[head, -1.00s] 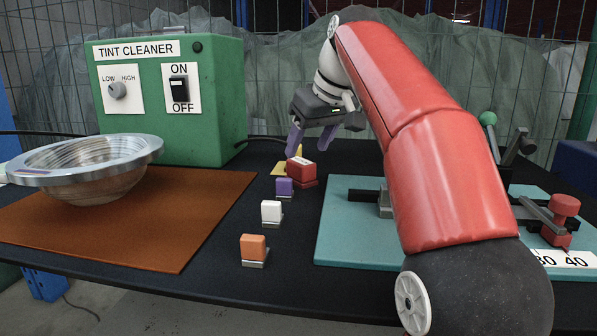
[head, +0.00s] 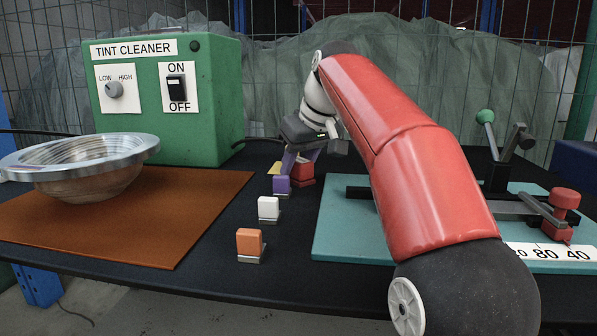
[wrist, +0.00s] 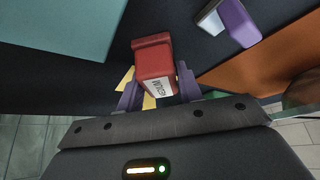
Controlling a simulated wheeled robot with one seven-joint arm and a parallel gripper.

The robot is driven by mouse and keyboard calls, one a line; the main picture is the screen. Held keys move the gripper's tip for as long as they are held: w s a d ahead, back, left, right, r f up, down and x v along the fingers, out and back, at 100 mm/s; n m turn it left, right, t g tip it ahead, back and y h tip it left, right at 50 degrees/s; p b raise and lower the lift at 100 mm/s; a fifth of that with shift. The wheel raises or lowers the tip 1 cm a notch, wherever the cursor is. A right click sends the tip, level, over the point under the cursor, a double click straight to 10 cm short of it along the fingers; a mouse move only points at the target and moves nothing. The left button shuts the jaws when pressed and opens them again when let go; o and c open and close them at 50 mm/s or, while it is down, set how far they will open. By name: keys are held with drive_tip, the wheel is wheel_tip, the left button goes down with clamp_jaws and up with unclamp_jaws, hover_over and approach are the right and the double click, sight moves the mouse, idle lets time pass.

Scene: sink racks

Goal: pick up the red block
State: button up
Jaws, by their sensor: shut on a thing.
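The red block (head: 303,172) stands on the black table toward the back, partly hidden behind my gripper in the head view. In the wrist view the red block (wrist: 153,62) sits between my two purple fingers, with a white label marked with dark letters on its face. My gripper (head: 295,168) is lowered over it, and in the wrist view my gripper (wrist: 158,90) is shut on it, one finger on each side. I cannot tell any gap between the block and the table.
A purple block (head: 282,185), a white block (head: 268,208) and an orange block (head: 249,243) stand in a row toward the front. A yellow piece (head: 274,168) lies beside the red block. A teal board (head: 340,235) is to the right, a brown mat (head: 190,225) to the left.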

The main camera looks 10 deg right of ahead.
sight(299, 159)
drive_tip(key=shift+c, duration=0.5)
drive_tip(key=shift+r, duration=0.15)
wheel_tip(299, 159, up, 10)
drive_tip(key=p, duration=0.8)
drive_tip(key=shift+p, duration=0.4)
drive_tip(key=o, duration=0.5)
drive_tip(key=shift+c, duration=0.2)
drive_tip(key=c, duration=0.3)
drive_tip(key=shift+c, duration=0.2)
